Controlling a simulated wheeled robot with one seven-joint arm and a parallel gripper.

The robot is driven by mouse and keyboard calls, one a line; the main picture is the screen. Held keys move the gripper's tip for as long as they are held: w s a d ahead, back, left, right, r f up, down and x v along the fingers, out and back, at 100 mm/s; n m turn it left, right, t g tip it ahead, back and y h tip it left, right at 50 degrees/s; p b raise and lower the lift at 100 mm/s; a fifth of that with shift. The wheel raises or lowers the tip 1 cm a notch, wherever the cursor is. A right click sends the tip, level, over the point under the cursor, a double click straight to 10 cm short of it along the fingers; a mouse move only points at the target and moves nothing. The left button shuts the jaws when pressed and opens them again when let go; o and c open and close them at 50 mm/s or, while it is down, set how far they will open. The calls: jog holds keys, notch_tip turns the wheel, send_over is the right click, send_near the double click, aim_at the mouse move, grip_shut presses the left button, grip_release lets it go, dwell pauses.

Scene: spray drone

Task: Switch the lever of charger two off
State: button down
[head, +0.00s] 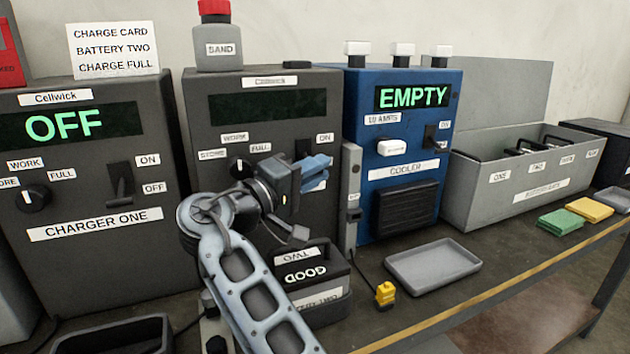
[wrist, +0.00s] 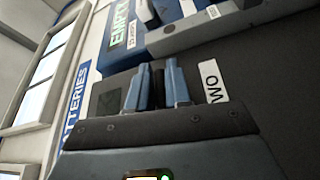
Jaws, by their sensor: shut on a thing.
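Charger two (head: 262,84) is the dark grey box in the middle of the head view, and its display (head: 268,106) is dark with no readable text. I cannot tell the lever's position.
Charger one (head: 95,258) stands left, showing OFF. A battery marked TWO and GOOD (head: 305,272) sits below my gripper. The blue cooler (head: 405,170), reading EMPTY, stands right. A grey tray (head: 432,266) and a yellow plug (head: 385,294) lie on the bench.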

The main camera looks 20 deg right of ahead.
jog(key=shift+f, duration=0.25)
jog(key=c, duration=1.4)
grip_release()
jog(key=shift+o, duration=1.1)
jog(key=shift+r, duration=0.1)
jog(key=v, duration=0.7)
jog(key=shift+a+b, duration=0.3)
jog(key=shift+a, duration=0.1)
jog(key=shift+s, duration=0.1)
